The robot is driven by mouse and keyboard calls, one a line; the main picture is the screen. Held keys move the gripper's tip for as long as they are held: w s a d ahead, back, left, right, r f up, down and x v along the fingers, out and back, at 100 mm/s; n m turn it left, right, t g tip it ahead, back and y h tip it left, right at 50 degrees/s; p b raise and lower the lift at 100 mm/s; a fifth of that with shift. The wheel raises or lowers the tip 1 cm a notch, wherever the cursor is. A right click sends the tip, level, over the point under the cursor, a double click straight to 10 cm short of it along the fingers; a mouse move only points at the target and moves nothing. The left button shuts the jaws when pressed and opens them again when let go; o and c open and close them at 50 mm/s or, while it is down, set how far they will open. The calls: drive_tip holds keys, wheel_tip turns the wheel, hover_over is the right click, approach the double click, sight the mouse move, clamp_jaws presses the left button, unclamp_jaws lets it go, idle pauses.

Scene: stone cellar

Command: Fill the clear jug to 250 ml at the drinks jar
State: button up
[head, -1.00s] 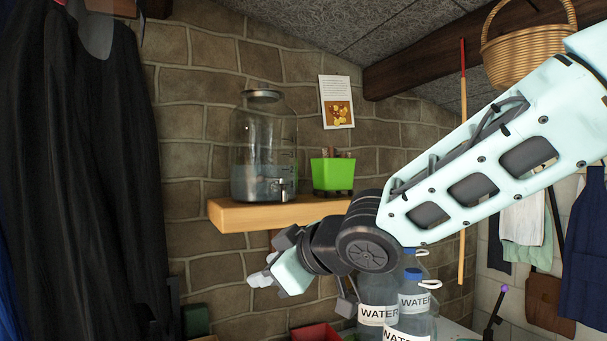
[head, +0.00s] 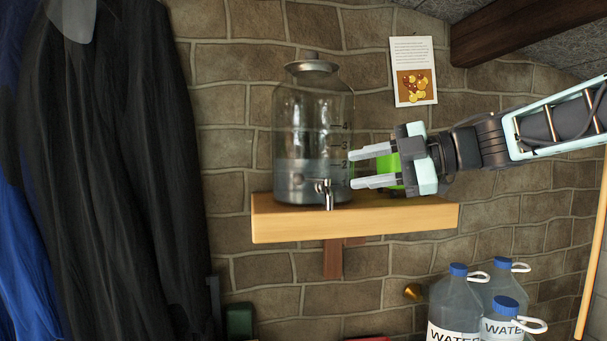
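The drinks jar (head: 300,125) is a large clear glass jar with a metal lid and level marks on its side. It stands on a wooden wall shelf (head: 345,222). Clear liquid fills it to about the mark 2. Its metal tap (head: 326,193) is low on the front, over the shelf's front edge. My gripper (head: 352,168) is open and empty, its two fingers pointing left just right of the jar and tap. I cannot tell whether the fingertips touch the jar. The clear jug is not in view.
A green container (head: 389,166) on the shelf is mostly hidden behind my gripper. Water bottles (head: 460,300) with blue caps stand at the lower right. Dark coats (head: 120,150) hang at the left. A paper notice (head: 413,72) is on the stone wall.

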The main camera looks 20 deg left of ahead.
sight(304, 178)
drive_tip(key=p+x, duration=0.3)
drive_tip(key=x, duration=0.9)
drive_tip(key=shift+s+a+f, duration=0.1)
drive_tip(key=shift+a, duration=0.2)
clamp_jaws()
